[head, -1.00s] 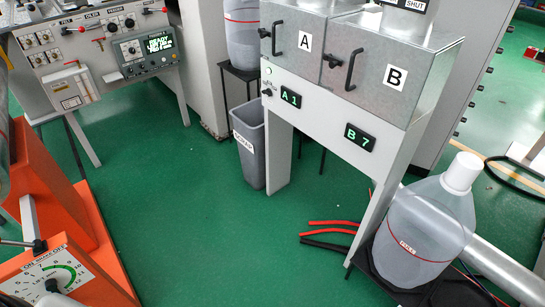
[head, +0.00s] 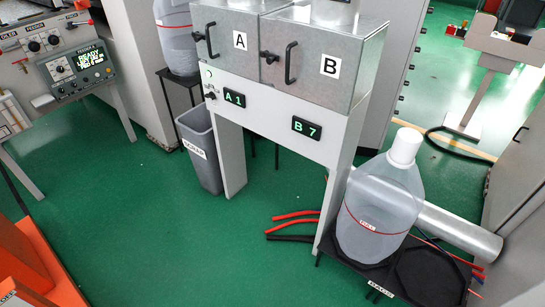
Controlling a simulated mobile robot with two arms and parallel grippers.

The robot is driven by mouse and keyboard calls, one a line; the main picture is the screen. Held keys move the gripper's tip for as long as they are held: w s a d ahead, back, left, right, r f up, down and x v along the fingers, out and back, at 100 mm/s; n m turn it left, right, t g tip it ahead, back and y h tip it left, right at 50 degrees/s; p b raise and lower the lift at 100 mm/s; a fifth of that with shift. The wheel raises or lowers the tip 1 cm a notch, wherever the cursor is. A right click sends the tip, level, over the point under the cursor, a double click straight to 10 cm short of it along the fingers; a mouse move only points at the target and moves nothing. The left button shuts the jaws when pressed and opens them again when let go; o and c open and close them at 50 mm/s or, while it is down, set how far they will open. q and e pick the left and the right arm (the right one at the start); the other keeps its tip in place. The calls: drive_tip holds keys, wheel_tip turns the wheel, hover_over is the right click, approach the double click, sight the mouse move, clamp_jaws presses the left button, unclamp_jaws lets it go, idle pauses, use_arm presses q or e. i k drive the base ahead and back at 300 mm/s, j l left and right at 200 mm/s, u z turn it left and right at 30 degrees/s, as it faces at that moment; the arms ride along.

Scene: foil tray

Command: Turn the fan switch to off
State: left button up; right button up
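A grey metal cabinet (head: 275,120) with two bins marked A and B stands at the centre. A small black knob (head: 210,95) sits on its left front edge beside the green A1 display (head: 234,98), with a small green light (head: 209,74) above it. Its label is too small to read, so I cannot tell whether it is the fan switch or how it is set. A panel (head: 50,45) at the upper left carries several knobs and a lit screen (head: 90,59). Neither of my grippers is in view.
A grey scrap bin (head: 199,150) stands left of the cabinet. A large bottle (head: 378,210) stands on a black rack (head: 430,272) at the right, with a silver duct (head: 455,228) behind it. Red and black hoses (head: 293,226) lie on the floor. Green floor in front is clear.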

sight(211, 95)
drive_tip(key=i+j+z, duration=0.25)
drive_tip(key=i+j, duration=0.6)
drive_tip(key=i, duration=0.05)
